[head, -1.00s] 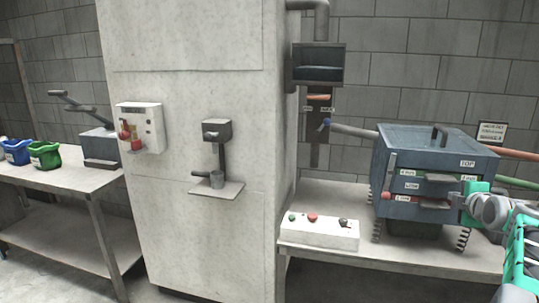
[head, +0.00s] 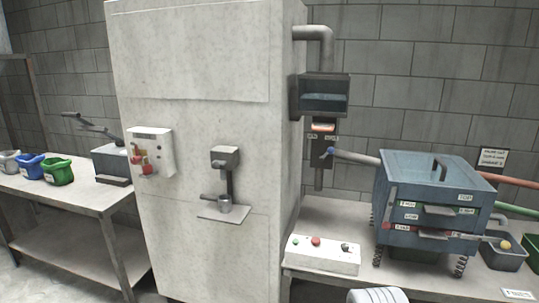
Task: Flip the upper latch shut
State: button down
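A blue-grey box unit (head: 425,178) with stacked sections stands on springs on the right bench. Its lid has a handle and a "TOP" label. Its front has a middle section with a grey handle plate (head: 437,210) and a lower section with a similar plate (head: 431,234). A small upright latch-like piece (head: 391,196) sits at the left front edge of the upper seam. It is too small to tell whether it is shut. My gripper is out of view. A pale rounded part at the bottom edge appears to be my arm.
A white control box (head: 323,255) with buttons stands left of the unit. A dark bin (head: 503,254) with a yellow ball stands to its right. Pipes (head: 510,208) run from the unit's sides. A tall pale cabinet (head: 195,70) stands at the middle left.

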aim_at(386, 225)
jog(key=u, duration=0.55)
jog(key=k, duration=1.25)
jog(key=z, duration=0.25)
jog(key=i, duration=0.6)
jog(key=z, duration=0.65)
jog(key=i, duration=0.8)
jog(key=u, duration=0.6)
jog(key=i, duration=0.35)
jog(key=u, duration=0.35)
